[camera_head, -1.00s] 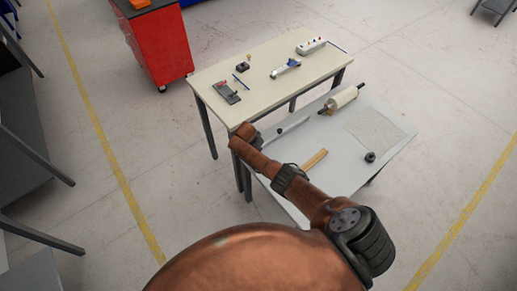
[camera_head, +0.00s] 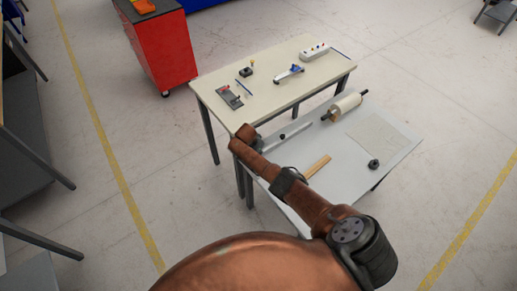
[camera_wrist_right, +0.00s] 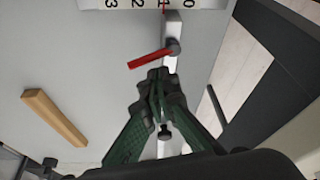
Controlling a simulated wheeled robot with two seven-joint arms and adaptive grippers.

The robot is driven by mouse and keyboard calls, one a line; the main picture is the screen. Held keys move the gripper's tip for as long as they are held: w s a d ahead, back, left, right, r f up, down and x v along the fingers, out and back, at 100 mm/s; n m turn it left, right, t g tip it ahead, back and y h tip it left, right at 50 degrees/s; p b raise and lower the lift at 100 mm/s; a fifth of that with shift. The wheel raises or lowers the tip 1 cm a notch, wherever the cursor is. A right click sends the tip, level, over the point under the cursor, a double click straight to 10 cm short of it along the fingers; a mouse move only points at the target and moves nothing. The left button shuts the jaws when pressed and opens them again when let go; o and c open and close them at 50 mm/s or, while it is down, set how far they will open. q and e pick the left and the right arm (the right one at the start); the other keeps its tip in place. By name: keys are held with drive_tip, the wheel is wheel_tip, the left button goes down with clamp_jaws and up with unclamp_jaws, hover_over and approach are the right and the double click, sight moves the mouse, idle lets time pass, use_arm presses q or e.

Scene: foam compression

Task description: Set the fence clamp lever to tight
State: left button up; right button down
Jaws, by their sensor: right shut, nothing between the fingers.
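The red fence clamp lever (camera_wrist_right: 150,58) shows in the right wrist view, with a grey round pivot (camera_wrist_right: 174,47) at its right end. It sits on a pale fence rail (camera_wrist_right: 172,27) and slants down to the left. My right gripper (camera_wrist_right: 159,73) is shut and empty, with its green-sided fingers together just below the lever; I cannot tell whether they touch it. In the head view the rail (camera_head: 297,130) lies on the grey lower table, its near end beside my right arm. The lever is not discernible there. My left gripper is out of view.
A numbered scale (camera_wrist_right: 140,4) crosses the top of the wrist view. A wooden bar (camera_wrist_right: 54,117) lies to the left. A roller (camera_head: 345,105), a flat sheet (camera_head: 375,135) and a dark round piece (camera_head: 374,164) are on the lower table. A cream table (camera_head: 265,90) stands behind.

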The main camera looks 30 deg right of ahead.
drive_tip(key=shift+w+d+r+b, duration=0.1)
drive_tip(key=shift+w+d+b, duration=0.2)
drive_tip(key=shift+d, duration=0.35)
drive_tip(key=shift+w+d+r+b, duration=0.15)
drive_tip(key=shift+w+d, duration=0.1)
drive_tip(key=shift+d, duration=0.35)
drive_tip(key=shift+w+d+r, duration=0.15)
drive_tip(key=shift+r, duration=0.25)
drive_tip(key=p+v, duration=0.2)
drive_tip(key=v, duration=0.7)
drive_tip(key=shift+s+p, duration=0.2)
drive_tip(key=shift+p, duration=0.15)
drive_tip(key=shift+r, duration=0.15)
